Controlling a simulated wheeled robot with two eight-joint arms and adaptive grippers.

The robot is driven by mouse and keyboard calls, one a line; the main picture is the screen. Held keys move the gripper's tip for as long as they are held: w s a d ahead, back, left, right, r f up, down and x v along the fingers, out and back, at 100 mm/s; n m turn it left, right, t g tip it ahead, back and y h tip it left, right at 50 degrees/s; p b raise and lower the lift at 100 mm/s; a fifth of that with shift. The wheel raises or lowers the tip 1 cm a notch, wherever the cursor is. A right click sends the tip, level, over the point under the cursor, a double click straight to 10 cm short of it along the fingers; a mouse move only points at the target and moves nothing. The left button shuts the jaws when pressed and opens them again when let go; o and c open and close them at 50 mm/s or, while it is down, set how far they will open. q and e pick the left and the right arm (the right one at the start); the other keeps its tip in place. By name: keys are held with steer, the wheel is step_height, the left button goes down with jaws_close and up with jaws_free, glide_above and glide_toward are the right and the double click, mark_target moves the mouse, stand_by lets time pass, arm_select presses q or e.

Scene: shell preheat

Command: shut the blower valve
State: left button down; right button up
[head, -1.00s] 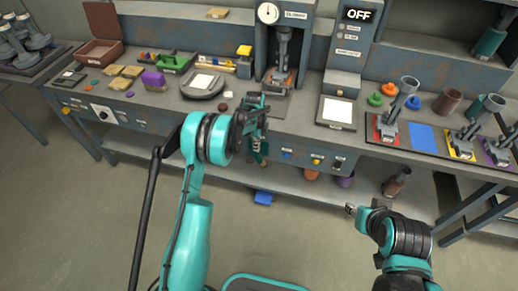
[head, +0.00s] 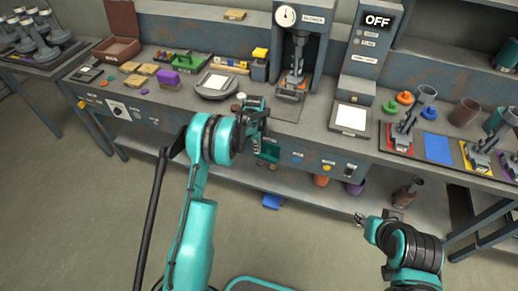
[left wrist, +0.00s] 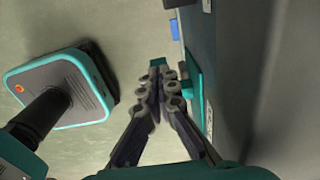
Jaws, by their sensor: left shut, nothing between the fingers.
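A teal piece (head: 269,152), possibly the blower valve's handle, sits low at the bench front in the head view. It also shows as a teal plate (left wrist: 194,84) beside the bench's front face in the left wrist view. I cannot tell its valve position. My left gripper (head: 257,146) points down at the bench's front edge, next to the teal piece. In the left wrist view its fingers (left wrist: 163,88) are together and empty, close to the plate; whether they touch is unclear. My right gripper (head: 360,217) hangs low in front of the bench, too small to read.
The bench (head: 200,118) carries a gauge stand (head: 300,50), an OFF display tower (head: 372,50), trays and cups close behind my left gripper. A lower shelf (head: 330,192) holds several pots and a blue block (head: 272,201). The floor in front is clear.

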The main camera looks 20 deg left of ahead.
arm_select(q)
steer(key=shift+a+f, duration=0.15)
steer(key=shift+f, duration=0.05)
arm_select(e)
steer(key=shift+f, duration=0.1)
arm_select(q)
steer(key=shift+r, duration=0.1)
stand_by(0.4)
